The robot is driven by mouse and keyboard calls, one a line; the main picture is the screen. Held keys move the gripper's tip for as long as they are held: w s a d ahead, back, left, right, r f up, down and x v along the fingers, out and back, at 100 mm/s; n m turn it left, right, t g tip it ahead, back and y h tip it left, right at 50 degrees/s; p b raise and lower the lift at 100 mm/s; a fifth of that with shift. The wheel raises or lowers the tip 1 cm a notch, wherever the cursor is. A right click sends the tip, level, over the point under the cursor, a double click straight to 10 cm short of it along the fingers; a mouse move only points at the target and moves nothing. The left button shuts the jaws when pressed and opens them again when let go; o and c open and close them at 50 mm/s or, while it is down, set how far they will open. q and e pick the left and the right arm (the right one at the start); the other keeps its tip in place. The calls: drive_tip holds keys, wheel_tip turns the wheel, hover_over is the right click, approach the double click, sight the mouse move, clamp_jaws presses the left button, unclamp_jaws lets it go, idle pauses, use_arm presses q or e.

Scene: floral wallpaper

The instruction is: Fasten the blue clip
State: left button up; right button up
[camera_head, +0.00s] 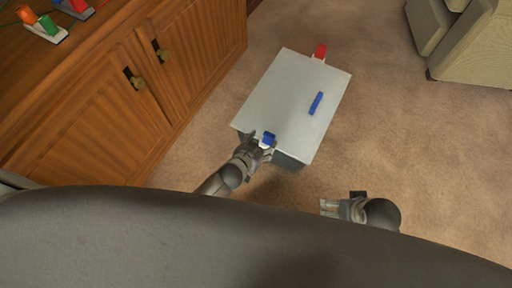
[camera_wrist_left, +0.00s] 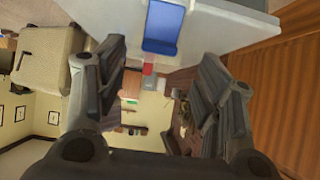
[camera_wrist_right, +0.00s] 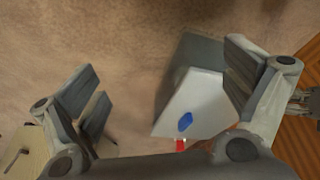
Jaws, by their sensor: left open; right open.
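The box (camera_head: 285,90) has a pale lid and darker grey sides and stands on the carpet. The blue clip (camera_head: 268,138) is at the lid's near edge; the left wrist view shows it (camera_wrist_left: 163,27) ahead of the fingers. I cannot tell whether it is latched. My left gripper (camera_head: 262,147) is open at the clip, with its fingers (camera_wrist_left: 162,62) apart on either side; contact is unclear. My right gripper (camera_head: 330,207) is open and empty, apart from the box at its near right. A red clip (camera_head: 320,51) sticks out at the far edge.
A blue handle (camera_head: 316,103) lies on the lid. A wooden cabinet (camera_head: 110,90) stands close to the left, with small coloured items (camera_head: 45,27) on top. A beige sofa (camera_head: 475,45) is at the far right. The carpet (camera_head: 410,140) right of the box is clear.

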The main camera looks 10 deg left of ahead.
use_arm(q)
drive_tip(key=shift+v, duration=2.15)
drive_tip(key=shift+c, duration=0.4)
